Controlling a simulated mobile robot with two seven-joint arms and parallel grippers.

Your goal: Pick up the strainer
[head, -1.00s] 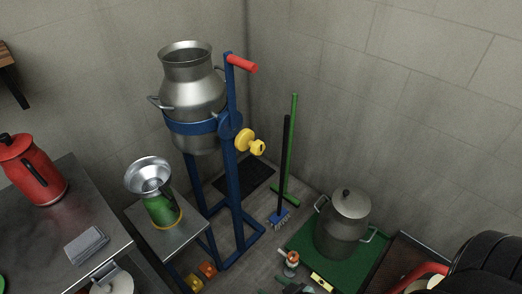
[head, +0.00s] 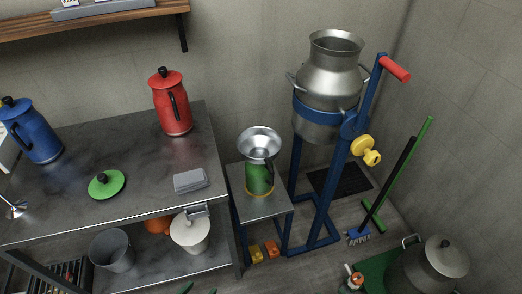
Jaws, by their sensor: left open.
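The strainer appears to be the wide, shiny metal bowl (head: 259,143) that sits upright in the mouth of a green can (head: 259,180). Its lower part is hidden inside the can. The can stands on a small metal side table (head: 276,207) between the workbench and the blue stand. My right gripper is not visible.
A steel churn (head: 330,75) hangs in a blue tilting stand (head: 325,205) with a red handle, close right of the strainer. The workbench (head: 130,150) at left holds a red can (head: 171,103), blue can (head: 36,130), green lid (head: 106,184) and grey cloth (head: 190,180).

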